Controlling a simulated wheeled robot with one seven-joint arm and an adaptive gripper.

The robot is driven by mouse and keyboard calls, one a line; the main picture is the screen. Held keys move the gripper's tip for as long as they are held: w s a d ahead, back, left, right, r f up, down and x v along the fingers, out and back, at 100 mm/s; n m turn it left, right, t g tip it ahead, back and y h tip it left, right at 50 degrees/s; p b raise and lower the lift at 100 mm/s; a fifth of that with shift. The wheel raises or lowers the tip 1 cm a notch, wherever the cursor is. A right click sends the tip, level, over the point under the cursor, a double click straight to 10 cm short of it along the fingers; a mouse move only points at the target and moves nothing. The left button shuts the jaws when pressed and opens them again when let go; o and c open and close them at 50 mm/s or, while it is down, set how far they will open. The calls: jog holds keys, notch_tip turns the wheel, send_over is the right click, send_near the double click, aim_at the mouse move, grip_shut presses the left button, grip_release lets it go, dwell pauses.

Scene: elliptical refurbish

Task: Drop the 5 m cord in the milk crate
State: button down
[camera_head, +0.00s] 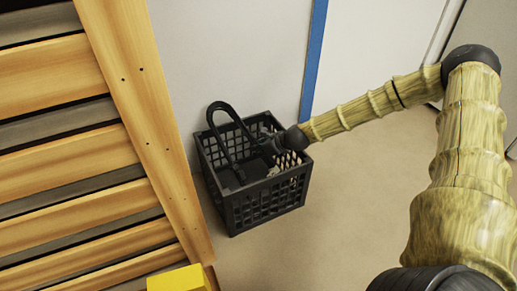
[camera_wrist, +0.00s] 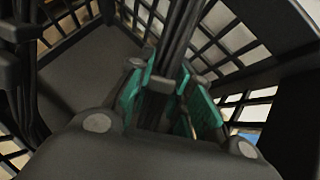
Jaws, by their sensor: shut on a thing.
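The black milk crate (camera_head: 268,208) stands on the floor against the slatted wooden structure, and its lattice wall fills the edges of the wrist view (camera_wrist: 250,45). A black cord (camera_head: 222,106) forms a loop that rises above the crate's back left rim; the rest hangs down inside. My gripper (camera_head: 264,147) is inside the crate's opening near its back right side. In the wrist view, my gripper's (camera_wrist: 168,95) teal pads are shut around dark strands of the cord (camera_wrist: 180,38). The cord's lower end is hidden.
A wooden slatted structure (camera_head: 140,110) stands close on the left of the crate. A yellow block (camera_head: 178,279) is at the bottom edge. A blue strip (camera_head: 315,60) runs along the pale surface behind. The floor (camera_head: 345,200) right of the crate is clear.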

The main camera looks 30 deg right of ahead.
dwell(0.4)
jog(key=c, duration=1.2)
grip_release()
jog(key=shift+f, duration=0.1)
jog(key=shift+r+p, duration=0.25)
jog(key=shift+p, duration=0.75)
jog(key=shift+s+d+r+g+h+p, duration=0.1)
jog(key=shift+s+r+g+h+p, duration=0.4)
jog(key=shift+p, duration=2)
jog(key=shift+w+d+r+g+h+p, duration=0.2)
jog(key=shift+g+p, duration=0.55)
jog(key=shift+p, duration=1.7)
jog(key=shift+s+a+r+g+h+p, duration=0.15)
jog(key=shift+s+r+g+p, duration=0.4)
jog(key=shift+p, duration=1.95)
jog(key=shift+w+d+f, duration=0.15)
jog(key=shift+f, duration=0.1)
jog(key=shift+r, duration=0.15)
